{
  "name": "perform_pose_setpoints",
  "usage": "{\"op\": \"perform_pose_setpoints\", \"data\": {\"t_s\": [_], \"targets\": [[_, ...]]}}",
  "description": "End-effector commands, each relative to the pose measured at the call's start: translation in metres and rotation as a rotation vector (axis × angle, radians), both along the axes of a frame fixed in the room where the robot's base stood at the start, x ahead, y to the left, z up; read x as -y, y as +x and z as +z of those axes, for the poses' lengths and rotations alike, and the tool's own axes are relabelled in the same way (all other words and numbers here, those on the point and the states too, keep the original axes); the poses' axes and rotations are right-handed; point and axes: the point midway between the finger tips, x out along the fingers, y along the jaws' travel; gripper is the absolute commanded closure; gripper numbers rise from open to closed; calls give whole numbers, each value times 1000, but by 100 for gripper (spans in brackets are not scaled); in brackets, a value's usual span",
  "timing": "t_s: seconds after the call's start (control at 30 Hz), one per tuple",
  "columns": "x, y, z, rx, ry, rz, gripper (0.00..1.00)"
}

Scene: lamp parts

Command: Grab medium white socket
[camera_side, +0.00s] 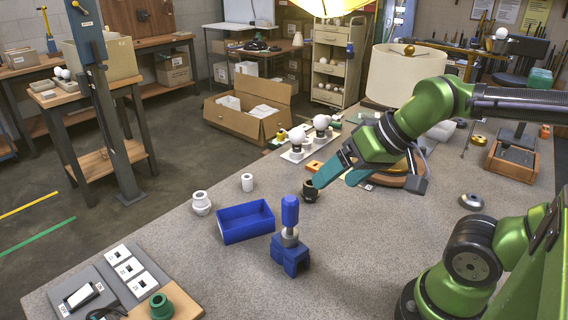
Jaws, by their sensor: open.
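Two white socket-like parts stand on the grey table. The larger, stepped white socket (201,204) is left of the blue tray, and a smaller, plain white cylinder (247,182) is behind the tray. I cannot tell for certain which is the medium one. My gripper (333,183) has teal fingers and is open, pointing down-left over the middle of the table. It is right of both white parts and well apart from them. A dark socket (310,191) stands by its left fingertip; whether they touch is unclear.
An empty blue tray (245,223) and a blue clamp-like fixture (290,250) with an upright handle stand in front. Bulbs on a board (297,152) and a large lampshade (402,76) are behind. A green socket (161,306) sits front left.

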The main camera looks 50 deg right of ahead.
Motion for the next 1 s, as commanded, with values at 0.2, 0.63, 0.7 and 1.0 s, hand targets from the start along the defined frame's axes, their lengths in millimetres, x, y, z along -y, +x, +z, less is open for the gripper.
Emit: {"op": "perform_pose_setpoints", "data": {"t_s": [0.2, 0.63, 0.7, 1.0], "targets": [[-6, 21, -16, -109, -4, 28, 17], [-27, 184, -31, -292, -119, 147, 17], [-32, 214, -41, -311, -147, 167, 17], [-51, 321, -88, -344, -277, 245, 17]]}}
